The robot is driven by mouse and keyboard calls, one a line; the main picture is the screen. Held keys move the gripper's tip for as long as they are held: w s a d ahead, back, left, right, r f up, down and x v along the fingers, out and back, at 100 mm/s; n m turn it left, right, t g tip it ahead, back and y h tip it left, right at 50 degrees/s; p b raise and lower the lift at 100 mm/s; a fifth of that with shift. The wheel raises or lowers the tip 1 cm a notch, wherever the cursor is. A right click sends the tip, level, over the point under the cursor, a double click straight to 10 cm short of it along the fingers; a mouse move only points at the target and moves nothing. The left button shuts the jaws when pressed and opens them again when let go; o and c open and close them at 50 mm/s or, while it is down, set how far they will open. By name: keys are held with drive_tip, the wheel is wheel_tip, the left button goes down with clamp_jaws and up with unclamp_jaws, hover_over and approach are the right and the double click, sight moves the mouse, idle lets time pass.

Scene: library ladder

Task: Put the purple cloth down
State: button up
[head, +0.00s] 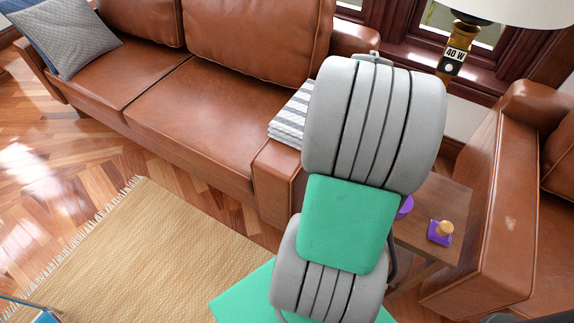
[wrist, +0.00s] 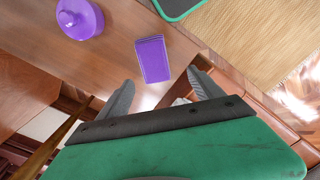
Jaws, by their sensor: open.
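The purple cloth (wrist: 153,60) shows in the wrist view as a small flat folded rectangle. It appears to lie on the wooden side table (wrist: 36,68), near its edge. My gripper (wrist: 160,88) is open, with its two grey fingers spread apart. The cloth is beyond the fingertips, apart from them, and nothing is between them. In the head view my arm hides the gripper and part of the tabletop. A purple patch (head: 405,207) shows beside my arm there; I cannot tell for sure if it is the cloth.
A purple round object with a knob (wrist: 80,18) stands on the table. In the head view, a purple item with a wooden knob (head: 440,231) is there. Brown leather sofas (head: 190,115) flank the table (head: 438,195). A tan rug (head: 140,250) covers open floor at left.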

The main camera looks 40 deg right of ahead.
drive_tip(key=w+a+r+n+t, duration=0.15)
drive_tip(key=w+a, duration=0.25)
drive_tip(key=a, duration=0.4)
drive_tip(key=w+a+r+n+g, duration=0.1)
drive_tip(key=w+a+r, duration=0.2)
drive_tip(key=a, duration=0.5)
drive_tip(key=s+a+n+t, duration=0.1)
drive_tip(key=a, duration=1.3)
drive_tip(key=shift+s+r+n+t, duration=0.35)
drive_tip(key=shift+r, duration=0.05)
drive_tip(key=shift+r, duration=0.1)
